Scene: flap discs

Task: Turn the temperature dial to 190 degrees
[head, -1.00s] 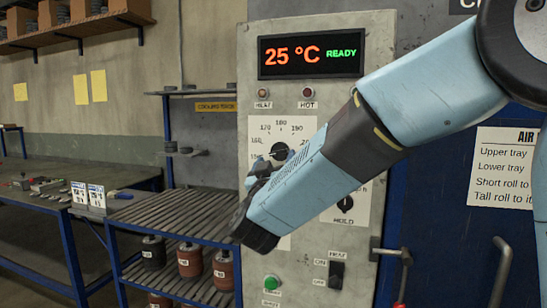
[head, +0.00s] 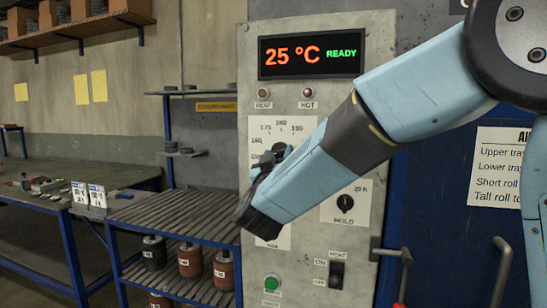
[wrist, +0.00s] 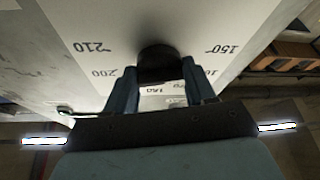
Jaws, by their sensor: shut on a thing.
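The temperature dial (head: 279,150) is a dark round knob on a white scale plate on the grey control panel, partly hidden by my gripper in the head view. My gripper (head: 270,166) is at the dial from the front. In the wrist view, the dial (wrist: 158,64) sits between the two fingers of my gripper (wrist: 158,84), which is shut on it. The scale appears upside down there, with 210 and 200 at left, 150 at right and 180 below the dial. I cannot tell where the dial points. The display (head: 311,51) reads 25 °C READY.
Below right of the dial is the HOLD knob (head: 345,203). Lower down are a black switch (head: 336,274) and a green button (head: 271,283). A metal handle (head: 391,255) projects at the panel's right edge. A slatted rack (head: 175,217) stands left of the panel.

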